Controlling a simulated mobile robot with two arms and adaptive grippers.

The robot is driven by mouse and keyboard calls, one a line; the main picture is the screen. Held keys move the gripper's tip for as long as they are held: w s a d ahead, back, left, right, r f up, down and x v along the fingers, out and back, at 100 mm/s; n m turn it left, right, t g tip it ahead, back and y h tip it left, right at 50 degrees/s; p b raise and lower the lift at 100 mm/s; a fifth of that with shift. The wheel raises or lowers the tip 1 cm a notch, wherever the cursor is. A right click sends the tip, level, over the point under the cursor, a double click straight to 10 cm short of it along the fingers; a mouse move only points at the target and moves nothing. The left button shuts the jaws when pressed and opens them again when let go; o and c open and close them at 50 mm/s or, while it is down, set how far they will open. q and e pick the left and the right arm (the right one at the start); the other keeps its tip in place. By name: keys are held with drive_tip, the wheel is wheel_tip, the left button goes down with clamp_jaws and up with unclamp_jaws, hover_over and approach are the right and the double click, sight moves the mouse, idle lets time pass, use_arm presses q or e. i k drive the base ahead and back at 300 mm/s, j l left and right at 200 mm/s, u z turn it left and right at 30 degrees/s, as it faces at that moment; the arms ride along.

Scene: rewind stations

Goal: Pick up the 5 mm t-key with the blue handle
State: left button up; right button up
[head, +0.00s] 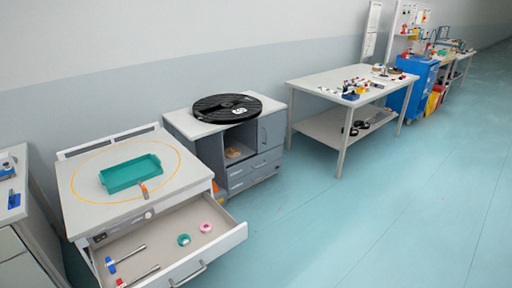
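A t-key with a blue handle (110,264) lies in the open drawer at the lower left of the head view. Its grey shaft points up and to the right. A similar key with a red handle (121,283) lies just in front of it, its shaft roughly parallel. The key sizes are too small to read. Neither of my grippers is in the head view.
The open drawer (215,250) also holds a green ring (184,240) and a pink ring (206,227). A teal tray (131,175) sits on the worktop above. A grey cabinet (240,150) bears a black disc (226,107). The floor to the right is clear.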

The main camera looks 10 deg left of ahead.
sight(110, 263)
drive_tip(key=j+u, duration=0.1)
drive_tip(key=u, duration=0.3)
drive_tip(key=i+u, duration=0.15)
drive_tip(key=u, duration=0.7)
drive_tip(key=i+u, duration=0.15)
drive_tip(key=u, duration=0.25)
